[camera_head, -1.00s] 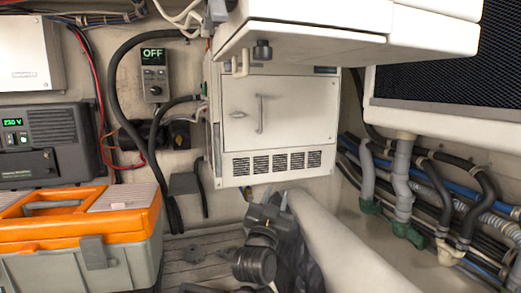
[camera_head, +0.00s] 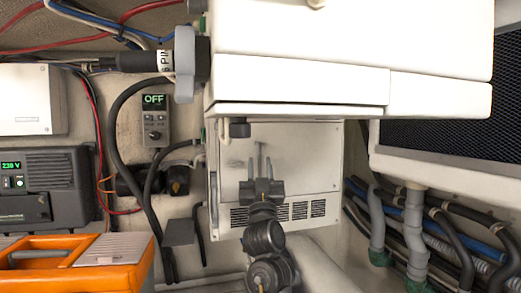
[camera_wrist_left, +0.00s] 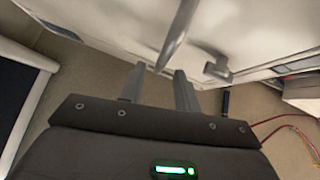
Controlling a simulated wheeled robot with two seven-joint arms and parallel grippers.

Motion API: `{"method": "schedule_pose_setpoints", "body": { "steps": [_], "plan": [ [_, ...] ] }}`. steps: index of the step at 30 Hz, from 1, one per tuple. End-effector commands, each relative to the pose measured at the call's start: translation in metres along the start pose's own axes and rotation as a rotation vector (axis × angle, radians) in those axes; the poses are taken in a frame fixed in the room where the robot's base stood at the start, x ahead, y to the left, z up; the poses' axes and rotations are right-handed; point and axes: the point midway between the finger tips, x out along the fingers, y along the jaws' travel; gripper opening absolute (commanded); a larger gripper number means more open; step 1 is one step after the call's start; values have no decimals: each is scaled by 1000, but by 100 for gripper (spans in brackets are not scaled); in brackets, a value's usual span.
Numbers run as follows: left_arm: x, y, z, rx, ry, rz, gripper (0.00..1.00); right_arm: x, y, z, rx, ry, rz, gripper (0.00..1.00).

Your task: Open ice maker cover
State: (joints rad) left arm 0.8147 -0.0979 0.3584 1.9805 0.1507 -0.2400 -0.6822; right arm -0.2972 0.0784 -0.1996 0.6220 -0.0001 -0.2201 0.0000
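The ice maker is a white box (camera_head: 317,160) with a flat front cover and a row of dark vent slots below. A thin grey bar handle stands upright on the cover; its upper end shows above my gripper, and in the left wrist view the handle (camera_wrist_left: 178,38) crosses the top. My left gripper (camera_head: 258,162) is in front of the cover at the handle. In the left wrist view its two fingers (camera_wrist_left: 158,76) are apart, with the handle's near end between or just beyond the tips; contact cannot be told. My right gripper is not in view.
A large white cabinet (camera_head: 300,85) overhangs the ice maker. An orange toolbox (camera_head: 85,260) is at lower left, below a dark 230 V unit (camera_head: 45,187). A control box reading OFF (camera_head: 155,120) is on the wall. Hoses (camera_head: 440,225) run at right.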

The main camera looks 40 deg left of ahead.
Motion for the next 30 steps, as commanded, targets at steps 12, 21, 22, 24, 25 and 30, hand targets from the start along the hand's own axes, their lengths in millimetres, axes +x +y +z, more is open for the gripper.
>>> {"method": "schedule_pose_setpoints", "body": {
  "steps": [12, 21, 22, 24, 25, 30],
  "plan": [
    [39, 1, 0, -1, -1, 2, 32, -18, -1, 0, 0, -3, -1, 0],
    [38, 2, 0, -2, 0, 3, 23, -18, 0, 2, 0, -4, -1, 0],
    [38, 2, 0, -2, 0, 3, 19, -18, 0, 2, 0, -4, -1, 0],
    [38, 2, 0, -2, -1, 3, 10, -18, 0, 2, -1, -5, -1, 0],
    [38, 2, 0, -2, 0, 3, 6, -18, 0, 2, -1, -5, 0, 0],
    [38, 2, 0, -2, -1, 3, 0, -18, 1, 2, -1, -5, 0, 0]
  ]
}}
